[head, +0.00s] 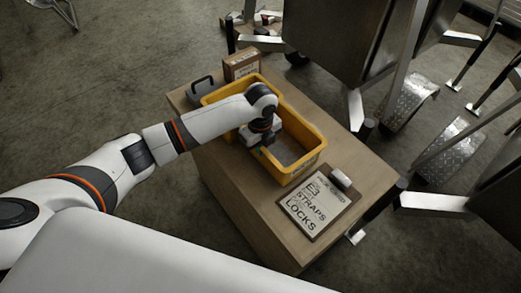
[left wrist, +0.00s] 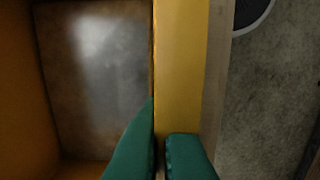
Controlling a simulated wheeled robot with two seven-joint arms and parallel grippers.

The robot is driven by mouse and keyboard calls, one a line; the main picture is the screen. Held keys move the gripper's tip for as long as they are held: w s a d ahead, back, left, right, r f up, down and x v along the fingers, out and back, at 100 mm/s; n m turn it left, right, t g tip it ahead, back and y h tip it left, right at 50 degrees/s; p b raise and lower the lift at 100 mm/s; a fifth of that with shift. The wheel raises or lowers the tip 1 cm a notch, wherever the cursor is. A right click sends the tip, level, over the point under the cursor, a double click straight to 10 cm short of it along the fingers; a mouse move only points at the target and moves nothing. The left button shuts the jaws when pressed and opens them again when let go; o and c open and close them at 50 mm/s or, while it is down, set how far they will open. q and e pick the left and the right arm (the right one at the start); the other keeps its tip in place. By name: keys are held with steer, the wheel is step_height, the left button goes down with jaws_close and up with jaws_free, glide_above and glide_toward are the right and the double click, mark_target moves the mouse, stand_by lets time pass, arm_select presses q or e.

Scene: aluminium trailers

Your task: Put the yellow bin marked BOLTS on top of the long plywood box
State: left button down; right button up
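A yellow bin (head: 304,131) is at the long plywood box (head: 225,180), over its top towards the far end. No BOLTS marking shows on the sides I see. Whether its bottom rests fully on the box I cannot tell. My left gripper (head: 266,147) is at the bin's near-left wall. In the left wrist view its green fingers (left wrist: 160,150) straddle that yellow wall (left wrist: 182,70), one inside and one outside, and look shut on it. The bin's inside shows a dull grey-brown floor (left wrist: 105,75). My right gripper is not in view.
A board lettered E3 STRAPS LOCKS (head: 315,203) lies on the box's near right end. A small cardboard carton (head: 241,65) and a grey handled case (head: 201,90) stand at the far end. Metal trailers (head: 345,35) and legs crowd the right.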

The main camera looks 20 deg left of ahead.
arm_select(q)
steer(key=shift+w+f, duration=0.1)
steer(key=shift+f, duration=0.85)
steer(key=c, duration=2)
jaws_free()
steer(key=shift+f, duration=0.2)
steer(key=shift+c, duration=0.2)
steer(key=o, duration=0.4)
steer(key=shift+r, duration=0.1)
step_height(320, 180, up, 12)
steer(key=shift+r, duration=0.1)
